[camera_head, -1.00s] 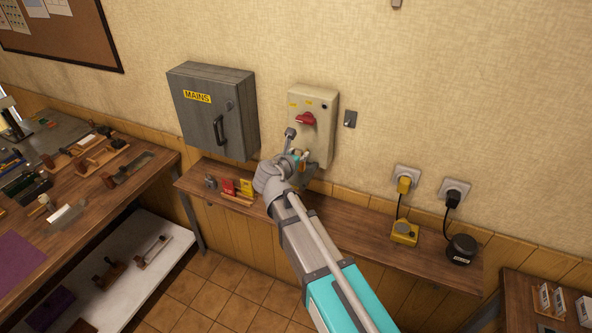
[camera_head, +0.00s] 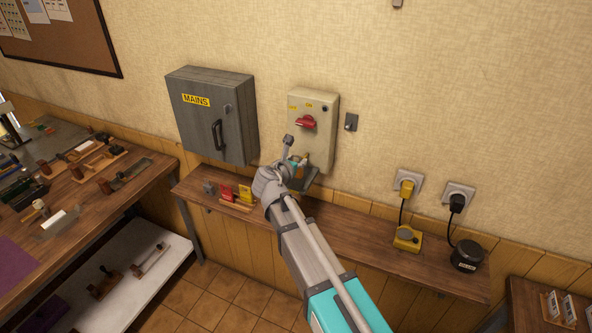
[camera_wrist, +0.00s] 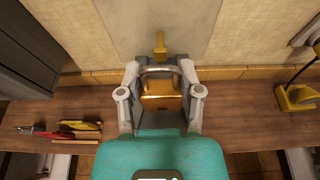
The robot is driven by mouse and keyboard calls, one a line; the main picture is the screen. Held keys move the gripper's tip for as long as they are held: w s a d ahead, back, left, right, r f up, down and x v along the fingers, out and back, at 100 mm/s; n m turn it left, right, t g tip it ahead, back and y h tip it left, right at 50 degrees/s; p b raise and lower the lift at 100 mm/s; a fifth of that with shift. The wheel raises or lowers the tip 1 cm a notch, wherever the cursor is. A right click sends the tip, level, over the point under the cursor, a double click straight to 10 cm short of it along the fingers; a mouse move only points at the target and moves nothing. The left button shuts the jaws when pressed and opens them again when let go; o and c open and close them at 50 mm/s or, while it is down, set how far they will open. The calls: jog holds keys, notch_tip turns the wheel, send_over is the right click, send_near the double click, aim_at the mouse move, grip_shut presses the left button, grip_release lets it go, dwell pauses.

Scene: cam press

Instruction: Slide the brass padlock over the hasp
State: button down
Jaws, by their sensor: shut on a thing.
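The brass padlock (camera_wrist: 161,92) sits upright between the two fingers of my gripper (camera_wrist: 161,98) in the wrist view, and the gripper is shut on it. Its grey shackle (camera_wrist: 160,69) arches above the body. A yellow, brass-coloured hasp (camera_wrist: 160,43) stands out from the pale panel just beyond the shackle in the picture; the shackle appears apart from it, though depth is hard to judge. In the head view my gripper (camera_head: 296,164) is in front of the lower part of the cream switch box (camera_head: 318,110), and the padlock cannot be made out clearly there.
The switch box has a red handle (camera_head: 306,122). A grey MAINS cabinet (camera_head: 205,130) hangs to its left. A narrow wooden shelf (camera_head: 350,226) runs below, with red and yellow items (camera_head: 236,193) at left and a yellow plugged-in device (camera_head: 407,238) at right.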

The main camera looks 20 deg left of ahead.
jog(key=shift+f+b, duration=1.1)
jog(key=shift+f, duration=0.25)
jog(key=shift+f, duration=0.15)
jog(key=shift+c, duration=1.3)
grip_release()
jog(key=p+v, duration=0.3)
jog(key=v, duration=1)
jog(key=shift+s+a, duration=0.25)
jog(key=shift+s, duration=0.15)
